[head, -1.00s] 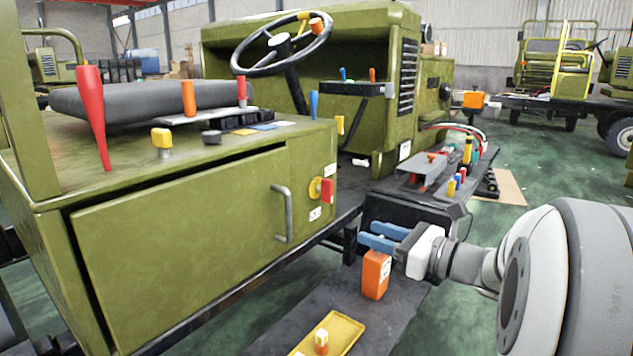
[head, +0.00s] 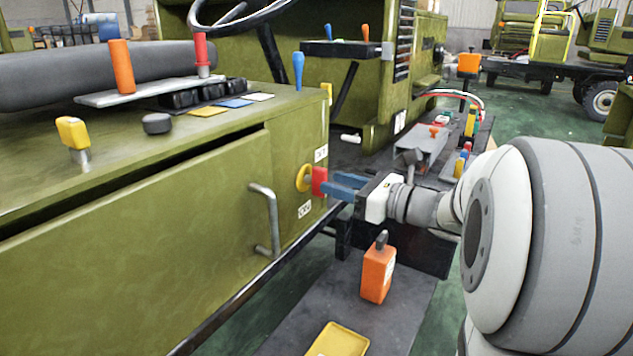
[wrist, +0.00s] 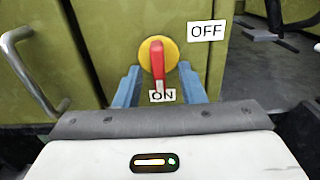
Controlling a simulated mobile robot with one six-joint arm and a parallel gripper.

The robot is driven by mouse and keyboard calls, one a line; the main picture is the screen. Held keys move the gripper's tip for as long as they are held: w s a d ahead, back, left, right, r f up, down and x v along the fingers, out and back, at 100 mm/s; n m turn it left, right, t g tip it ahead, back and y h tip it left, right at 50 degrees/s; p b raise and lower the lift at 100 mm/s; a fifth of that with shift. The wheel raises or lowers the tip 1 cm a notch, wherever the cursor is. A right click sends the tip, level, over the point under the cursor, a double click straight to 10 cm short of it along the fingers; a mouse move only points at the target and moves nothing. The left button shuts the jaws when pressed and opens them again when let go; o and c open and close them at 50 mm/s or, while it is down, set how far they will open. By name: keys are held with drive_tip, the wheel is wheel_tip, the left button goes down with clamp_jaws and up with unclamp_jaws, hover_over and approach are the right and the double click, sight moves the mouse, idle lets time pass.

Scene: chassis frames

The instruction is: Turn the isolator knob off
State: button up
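The isolator knob is a red handle (head: 319,181) on a yellow disc (head: 303,178), on the end of the green cabinet's front. In the wrist view the red handle (wrist: 158,62) points down to the ON label (wrist: 162,96). The OFF label (wrist: 206,32) sits to the upper right of the yellow disc (wrist: 146,50). My gripper (head: 337,183) has reached the knob. In the wrist view its two blue fingers (wrist: 158,68) stand apart, one on each side of the handle, with gaps visible. The handle's lower tip is near the ON label.
A metal door handle (head: 265,220) stands out from the green cabinet (head: 150,245), left of the knob. An orange box (head: 377,272) and a yellow tray (head: 340,342) are on the dark step below my gripper. Levers and buttons cover the cabinet top.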

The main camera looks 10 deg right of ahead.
sight(320, 196)
drive_tip(key=shift+b+x, duration=0.4)
drive_tip(key=shift+x, duration=1.85)
drive_tip(key=shift+a, duration=0.1)
drive_tip(key=shift+c, duration=0.3)
drive_tip(key=shift+s, duration=0.1)
clamp_jaws()
